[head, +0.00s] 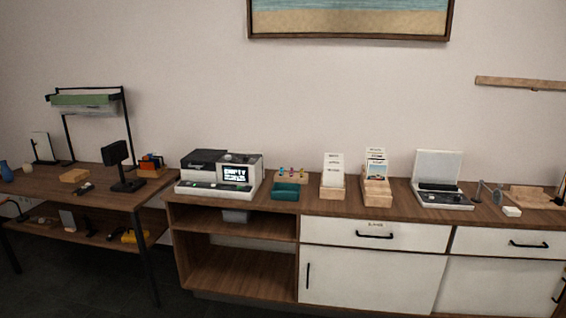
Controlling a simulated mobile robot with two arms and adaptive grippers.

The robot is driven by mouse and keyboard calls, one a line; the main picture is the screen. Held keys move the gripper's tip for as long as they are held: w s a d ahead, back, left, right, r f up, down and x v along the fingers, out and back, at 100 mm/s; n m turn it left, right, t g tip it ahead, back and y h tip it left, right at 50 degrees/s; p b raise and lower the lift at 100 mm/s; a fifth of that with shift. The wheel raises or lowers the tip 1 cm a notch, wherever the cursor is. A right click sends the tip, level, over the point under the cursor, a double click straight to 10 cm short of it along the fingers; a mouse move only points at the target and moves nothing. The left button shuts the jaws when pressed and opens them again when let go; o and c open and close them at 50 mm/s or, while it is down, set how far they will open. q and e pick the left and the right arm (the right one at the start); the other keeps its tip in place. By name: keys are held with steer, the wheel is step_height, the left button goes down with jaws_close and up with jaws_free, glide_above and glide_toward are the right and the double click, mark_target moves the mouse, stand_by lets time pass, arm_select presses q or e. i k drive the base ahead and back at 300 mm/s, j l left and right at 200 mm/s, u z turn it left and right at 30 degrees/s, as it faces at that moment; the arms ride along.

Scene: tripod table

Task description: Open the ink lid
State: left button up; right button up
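A white and dark grey printer-like machine (218,173) stands on the left end of the wooden cabinet top in the head view. Its small lit screen (235,174) seems to read "EMPTY". A dark cover (204,158) lies over its upper left part and looks closed. No part is clearly labelled as the ink lid, so I cannot tell for sure that this cover is it. Neither of my grippers can be made out in the head view. Nothing is seen touching the machine.
Small colored bottles stand in a wooden holder (291,179) right of the machine, behind a teal box (285,191). Card holders (332,192) and an open-lidded device (441,195) stand farther right. A table (104,203) with a black stand (120,168) is at left.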

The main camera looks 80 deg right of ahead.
mark_target(199, 159)
steer(key=z, duration=2)
steer(key=u, duration=0.2)
steer(key=i+l+u, duration=0.2)
steer(key=i+u, duration=0.2)
steer(key=i+l+u, duration=0.25)
steer(key=u, duration=0.15)
